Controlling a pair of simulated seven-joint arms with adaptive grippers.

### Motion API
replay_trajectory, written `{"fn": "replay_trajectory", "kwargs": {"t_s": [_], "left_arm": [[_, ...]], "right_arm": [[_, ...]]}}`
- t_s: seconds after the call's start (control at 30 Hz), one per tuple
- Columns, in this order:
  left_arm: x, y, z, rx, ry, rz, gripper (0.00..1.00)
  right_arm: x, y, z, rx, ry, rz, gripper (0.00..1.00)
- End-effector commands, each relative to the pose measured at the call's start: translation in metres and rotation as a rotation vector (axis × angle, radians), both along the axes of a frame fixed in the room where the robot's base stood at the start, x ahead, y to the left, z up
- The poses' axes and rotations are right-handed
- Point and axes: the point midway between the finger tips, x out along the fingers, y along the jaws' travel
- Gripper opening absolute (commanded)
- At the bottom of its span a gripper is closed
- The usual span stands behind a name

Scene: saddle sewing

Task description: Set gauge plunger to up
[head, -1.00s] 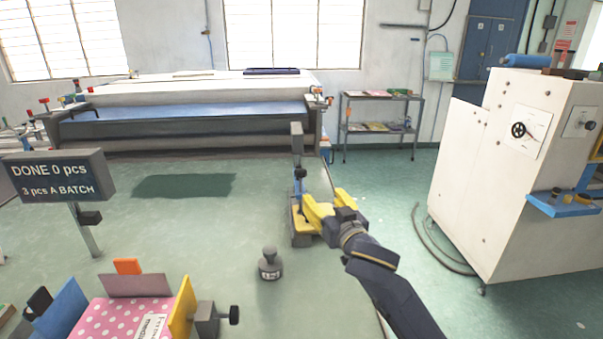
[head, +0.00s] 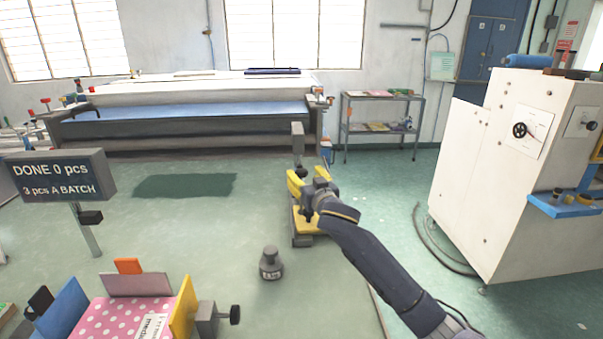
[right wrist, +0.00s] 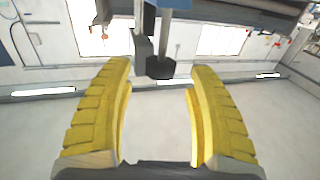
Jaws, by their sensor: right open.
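The gauge is a stand with a grey upright post (head: 297,140) and a yellow and grey base (head: 303,237) on the green bench. Its dark plunger knob (head: 300,174) hangs below the post's head. In the right wrist view the black knob (right wrist: 160,68) on a grey rod shows between and just beyond the yellow fingertips, with a gap on each side. My right gripper (head: 306,180) is open and empty at the gauge, at about knob height. I cannot tell the plunger's exact height setting. My left gripper is in no view.
A small grey weight (head: 270,264) stands left of the gauge. A pink dotted piece (head: 115,318) lies in a holder with a black side knob (head: 235,314) at front left. A counter sign (head: 60,178) stands at left. Bench between is clear.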

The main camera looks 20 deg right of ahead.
Motion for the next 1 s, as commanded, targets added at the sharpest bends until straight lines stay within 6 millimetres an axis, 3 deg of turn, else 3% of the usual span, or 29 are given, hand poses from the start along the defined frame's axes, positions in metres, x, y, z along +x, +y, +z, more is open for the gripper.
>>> {"fn": "replay_trajectory", "kwargs": {"t_s": [0.3,0.73,1.0], "left_arm": [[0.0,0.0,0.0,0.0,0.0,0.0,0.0],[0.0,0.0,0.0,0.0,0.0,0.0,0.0],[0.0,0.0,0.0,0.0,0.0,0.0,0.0]], "right_arm": [[0.025,0.001,0.0,0.0,0.0,-0.001,0.57],[0.029,0.001,0.0,0.0,0.0,0.0,0.59],[0.029,0.001,0.0,0.0,0.0,0.0,0.28]]}}
